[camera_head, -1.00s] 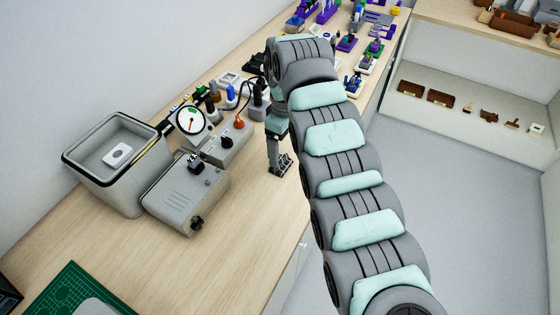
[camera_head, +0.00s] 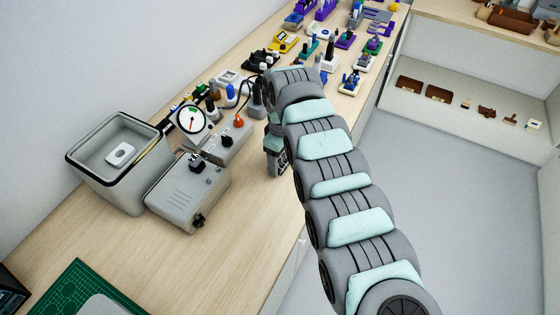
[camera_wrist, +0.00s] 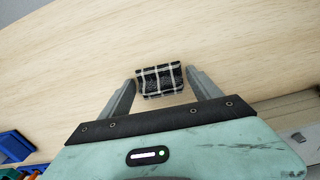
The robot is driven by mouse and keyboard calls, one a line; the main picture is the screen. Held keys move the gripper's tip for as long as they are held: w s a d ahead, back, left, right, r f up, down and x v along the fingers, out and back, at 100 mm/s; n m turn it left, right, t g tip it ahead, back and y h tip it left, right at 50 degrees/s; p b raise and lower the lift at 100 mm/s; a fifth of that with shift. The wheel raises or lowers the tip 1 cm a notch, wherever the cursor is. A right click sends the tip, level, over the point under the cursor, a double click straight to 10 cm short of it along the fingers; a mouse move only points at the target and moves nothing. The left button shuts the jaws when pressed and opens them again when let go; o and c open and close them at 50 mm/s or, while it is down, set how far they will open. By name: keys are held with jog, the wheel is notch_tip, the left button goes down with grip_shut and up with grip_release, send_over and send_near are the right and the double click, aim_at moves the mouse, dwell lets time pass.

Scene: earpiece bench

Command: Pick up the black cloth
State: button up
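The black cloth (camera_wrist: 160,81), dark with white check lines, lies on the wooden bench in the wrist view. It looks like a small folded rectangle. My gripper (camera_wrist: 161,78) is open, with one finger to the left of the cloth and one to the right. Bare wood shows between the fingers and the cloth, and I cannot tell the height of the fingertips over the bench. In the head view my gripper (camera_head: 278,163) points down over the bench, and the cloth is hidden there.
A grey bin (camera_head: 80,163) with a white item inside, a grey box (camera_head: 180,205) with a black knob and a round dial gauge (camera_head: 190,118) stand left of my gripper. Several small devices crowd the bench behind. Bare wood lies in front. Blue bins (camera_wrist: 14,146) edge the wrist view.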

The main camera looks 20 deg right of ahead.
jog(key=c, duration=1)
notch_tip(320, 180, up, 17)
jog(key=b, duration=0.3)
notch_tip(320, 180, up, 9)
jog(key=p, duration=0.7)
send_over(281, 158)
jog(key=shift+d+r+p, duration=0.1)
jog(key=shift+r+p, duration=0.95)
jog(key=shift+p, duration=0.05)
